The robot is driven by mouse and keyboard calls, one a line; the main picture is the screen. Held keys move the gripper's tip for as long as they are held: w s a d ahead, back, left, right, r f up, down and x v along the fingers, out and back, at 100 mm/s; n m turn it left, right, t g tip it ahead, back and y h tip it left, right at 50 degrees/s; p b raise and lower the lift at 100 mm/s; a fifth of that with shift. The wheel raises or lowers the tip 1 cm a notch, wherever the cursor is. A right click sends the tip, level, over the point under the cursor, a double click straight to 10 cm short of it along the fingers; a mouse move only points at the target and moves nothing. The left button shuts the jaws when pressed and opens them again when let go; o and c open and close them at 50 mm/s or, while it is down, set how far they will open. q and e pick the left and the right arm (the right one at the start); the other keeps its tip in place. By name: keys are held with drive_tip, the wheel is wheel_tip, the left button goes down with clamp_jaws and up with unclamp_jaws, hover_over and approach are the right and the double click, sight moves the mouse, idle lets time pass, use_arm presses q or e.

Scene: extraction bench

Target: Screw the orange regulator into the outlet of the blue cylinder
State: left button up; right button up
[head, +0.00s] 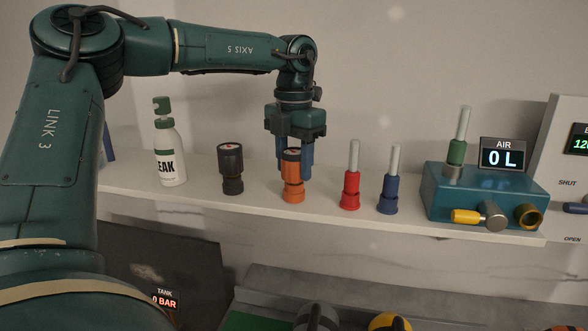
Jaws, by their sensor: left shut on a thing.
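My right gripper is not in view.
On the shelf (325,212) stand a black regulator (231,170), a leak spray bottle (168,150), red (350,190) and blue (389,194) tube-topped fittings and a teal AIR box (470,190). Below are a dark TANK panel (190,270) and a yellow rounded top (390,321).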

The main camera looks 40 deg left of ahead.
sight(294, 151)
use_arm(q)
drive_tip(key=shift+r+p, duration=0.35)
drive_tip(key=shift+r, duration=0.1)
drive_tip(key=shift+r+p, duration=0.4)
drive_tip(key=shift+r, duration=0.1)
drive_tip(key=shift+r+p, duration=0.3)
drive_tip(key=shift+r, duration=0.05)
drive_tip(key=shift+r, duration=0.3)
drive_tip(key=shift+r, duration=1)
